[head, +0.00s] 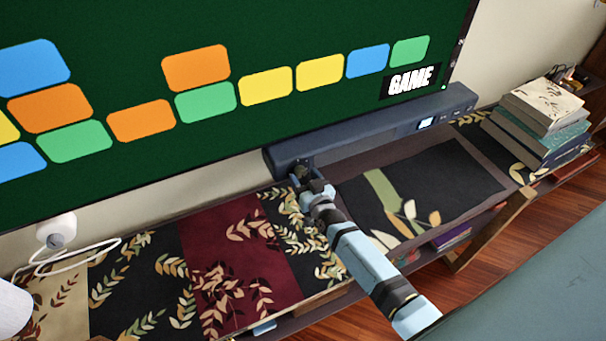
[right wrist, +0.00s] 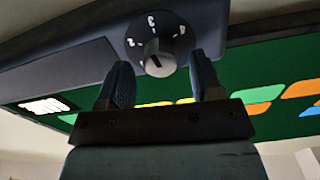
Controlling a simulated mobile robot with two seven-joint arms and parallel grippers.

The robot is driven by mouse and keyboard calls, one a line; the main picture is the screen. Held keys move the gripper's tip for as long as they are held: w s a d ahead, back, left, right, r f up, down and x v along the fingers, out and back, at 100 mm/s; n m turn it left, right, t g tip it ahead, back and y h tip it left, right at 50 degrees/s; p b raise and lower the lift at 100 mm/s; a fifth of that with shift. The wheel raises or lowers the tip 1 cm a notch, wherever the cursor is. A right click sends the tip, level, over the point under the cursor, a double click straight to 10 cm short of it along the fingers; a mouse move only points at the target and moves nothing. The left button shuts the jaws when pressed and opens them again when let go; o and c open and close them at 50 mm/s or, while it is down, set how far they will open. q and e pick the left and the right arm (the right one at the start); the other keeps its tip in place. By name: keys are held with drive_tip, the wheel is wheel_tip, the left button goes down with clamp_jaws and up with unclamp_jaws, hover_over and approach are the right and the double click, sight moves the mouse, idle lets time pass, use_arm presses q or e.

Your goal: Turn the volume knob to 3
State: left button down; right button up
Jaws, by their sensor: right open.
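The volume knob (right wrist: 159,62) is a small grey cylinder on a round black dial (right wrist: 165,30) with white numbers, at the end of the dark soundbar. A 3 shows at the dial's top in the right wrist view; the other marks are small, and I cannot tell which one the knob points to. My right gripper (right wrist: 161,68) is open, its two dark fingers on either side of the knob with gaps visible. In the head view my right gripper (head: 300,175) is at the soundbar's (head: 350,138) near left end, and it hides the knob. My left gripper is out of view.
The soundbar stands on a shelf with patterned cloths (head: 235,265), below a large green screen (head: 230,60). A book stack (head: 540,120) is at the right end. A white round device (head: 56,230) with a cable is at the left.

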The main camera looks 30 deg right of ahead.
drive_tip(key=shift+w, duration=0.7)
drive_tip(key=shift+c, duration=1.1)
drive_tip(key=c, duration=0.7)
drive_tip(key=shift+m, duration=0.8)
drive_tip(key=o, duration=0.9)
drive_tip(key=shift+s, duration=0.15)
